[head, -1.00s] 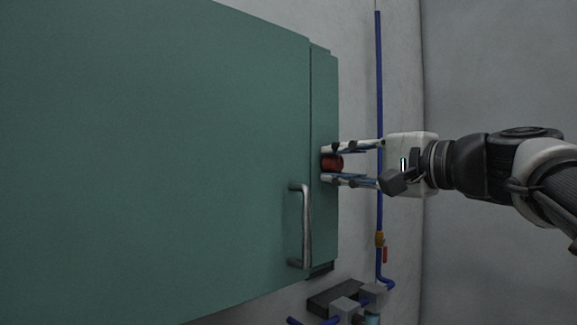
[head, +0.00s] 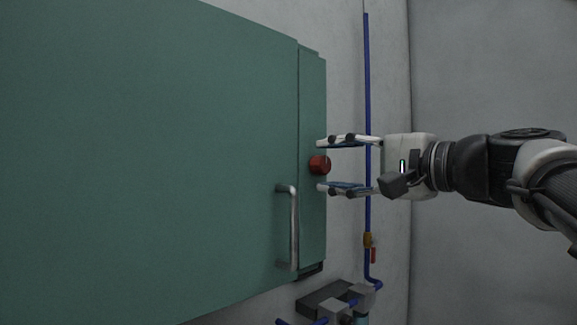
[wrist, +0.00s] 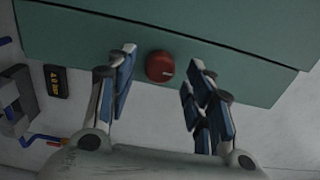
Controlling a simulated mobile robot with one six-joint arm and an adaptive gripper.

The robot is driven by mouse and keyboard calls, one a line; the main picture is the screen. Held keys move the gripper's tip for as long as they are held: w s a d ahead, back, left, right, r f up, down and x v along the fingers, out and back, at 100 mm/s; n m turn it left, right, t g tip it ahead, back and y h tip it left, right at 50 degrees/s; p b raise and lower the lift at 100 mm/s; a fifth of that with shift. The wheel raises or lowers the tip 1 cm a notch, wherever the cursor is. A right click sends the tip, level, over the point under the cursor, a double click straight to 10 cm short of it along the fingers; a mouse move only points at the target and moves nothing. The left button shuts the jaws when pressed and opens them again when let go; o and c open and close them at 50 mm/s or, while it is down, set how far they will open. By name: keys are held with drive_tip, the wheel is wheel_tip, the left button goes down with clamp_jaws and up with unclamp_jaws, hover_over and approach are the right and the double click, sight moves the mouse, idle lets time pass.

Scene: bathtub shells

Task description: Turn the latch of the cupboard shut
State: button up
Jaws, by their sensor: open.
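The green cupboard (head: 150,160) fills the left of the head view, with its door lying close against the frame strip on the right. The latch is a red round knob (head: 319,165) on that strip; in the wrist view the knob (wrist: 160,66) shows a pale mark pointing right. My gripper (head: 322,166) is open, with one finger above and one below the knob in the head view. In the wrist view its fingers (wrist: 163,76) stand wide on either side of the knob, not touching it.
A metal door handle (head: 292,228) sticks out left of and below the knob. A blue pipe (head: 367,120) with a valve runs down the wall at right. Grey boxes (head: 335,300) sit low on the wall. A small dark display (wrist: 56,81) shows in the wrist view.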

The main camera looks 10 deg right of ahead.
drive_tip(key=v, duration=1)
drive_tip(key=shift+s, duration=0.15)
